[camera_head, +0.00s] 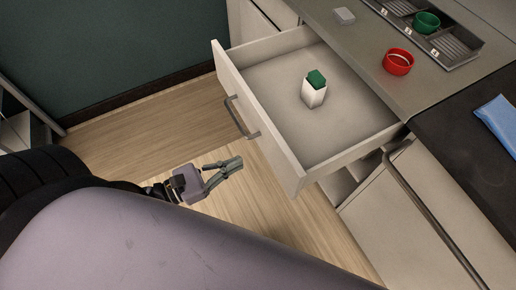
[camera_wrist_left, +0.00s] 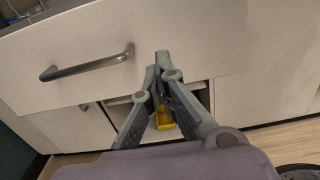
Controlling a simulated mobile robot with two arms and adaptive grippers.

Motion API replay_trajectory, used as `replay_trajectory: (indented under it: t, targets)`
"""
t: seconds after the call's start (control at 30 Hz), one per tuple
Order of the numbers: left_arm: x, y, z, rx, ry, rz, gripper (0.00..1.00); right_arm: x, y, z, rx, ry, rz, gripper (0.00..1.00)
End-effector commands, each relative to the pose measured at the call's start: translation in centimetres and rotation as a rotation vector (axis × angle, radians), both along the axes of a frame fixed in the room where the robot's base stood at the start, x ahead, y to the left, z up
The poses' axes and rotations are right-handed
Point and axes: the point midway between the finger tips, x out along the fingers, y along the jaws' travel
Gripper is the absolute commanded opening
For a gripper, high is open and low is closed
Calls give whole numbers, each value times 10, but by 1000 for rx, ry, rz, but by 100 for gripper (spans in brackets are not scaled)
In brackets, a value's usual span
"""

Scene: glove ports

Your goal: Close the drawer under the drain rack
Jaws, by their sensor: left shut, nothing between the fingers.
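The drawer (camera_head: 262,130) under the counter with the drain rack (camera_head: 440,30) is pulled far out. Its white front has a grey bar handle (camera_head: 241,117). A white box with a green top (camera_head: 314,89) stands upright inside it. My left gripper (camera_head: 239,161) is shut and empty, in front of the drawer front and apart from the handle in the head view. In the left wrist view the shut fingertips (camera_wrist_left: 162,58) show before the drawer front (camera_wrist_left: 200,40), to the right of the handle (camera_wrist_left: 88,64). My right gripper is not in view.
A red cup (camera_head: 398,62), a small grey block (camera_head: 344,16) and a green cup (camera_head: 426,22) are on the counter side. A blue cloth (camera_head: 500,120) lies at right. A yellow item (camera_wrist_left: 165,118) shows in an open space below the drawer. The wood floor before the drawer is clear.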

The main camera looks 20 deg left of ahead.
Motion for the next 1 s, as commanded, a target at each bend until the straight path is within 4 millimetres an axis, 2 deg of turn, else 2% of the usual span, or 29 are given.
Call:
replay_trajectory:
  t: [0.2, 0.4, 1.0]
  targets:
    - [35, -27, 3, -2, -2, 0, 0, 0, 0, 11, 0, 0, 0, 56]
    - [52, -41, 1, -1, 0, 0, 0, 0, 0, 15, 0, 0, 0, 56]
    - [58, -45, 0, -2, 1, 1, 0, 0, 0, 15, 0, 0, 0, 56]
